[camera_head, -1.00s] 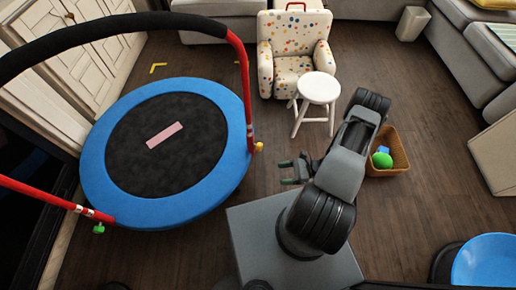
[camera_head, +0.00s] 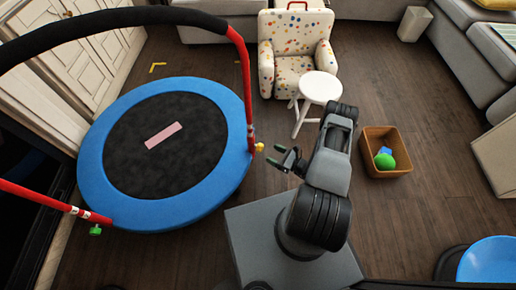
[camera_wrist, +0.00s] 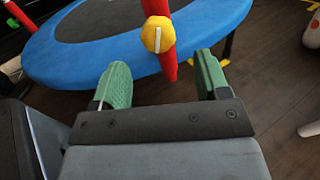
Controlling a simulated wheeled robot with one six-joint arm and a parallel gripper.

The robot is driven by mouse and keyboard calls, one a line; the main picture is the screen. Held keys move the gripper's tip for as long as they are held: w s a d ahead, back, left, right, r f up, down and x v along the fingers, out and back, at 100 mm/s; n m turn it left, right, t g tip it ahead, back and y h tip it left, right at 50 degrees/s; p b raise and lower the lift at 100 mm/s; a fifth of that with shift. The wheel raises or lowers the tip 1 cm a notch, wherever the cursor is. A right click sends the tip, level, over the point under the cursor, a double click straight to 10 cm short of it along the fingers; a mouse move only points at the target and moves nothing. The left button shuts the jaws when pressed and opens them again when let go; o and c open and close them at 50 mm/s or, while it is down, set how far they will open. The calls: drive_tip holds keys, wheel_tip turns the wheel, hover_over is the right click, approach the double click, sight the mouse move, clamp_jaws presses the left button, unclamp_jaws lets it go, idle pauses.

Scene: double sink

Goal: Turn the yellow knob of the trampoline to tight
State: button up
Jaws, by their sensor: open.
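The trampoline (camera_head: 100,178) has a blue rim, a black mat and red handle posts, and stands at the left. Its yellow knob (camera_head: 259,147) sits low on the right red post (camera_head: 243,85). In the wrist view the yellow knob (camera_wrist: 158,34) faces me, with a pale line on it running roughly upright. My gripper (camera_head: 281,157) is open and empty, just right of the knob in the head view. In the wrist view its green fingers (camera_wrist: 160,75) are spread below the knob, apart from it. A green knob (camera_head: 95,230) is on the left post.
A white stool (camera_head: 320,88) and a spotted armchair (camera_head: 293,50) stand behind my arm. An orange-brown bin (camera_head: 371,172) with a green ball is at the right. A blue bowl-shaped seat (camera_head: 492,262) is at the lower right. Open floor lies between the trampoline and the stool.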

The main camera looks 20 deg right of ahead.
sight(259, 147)
drive_tip(key=b+x, duration=0.1)
drive_tip(key=x, duration=0.7)
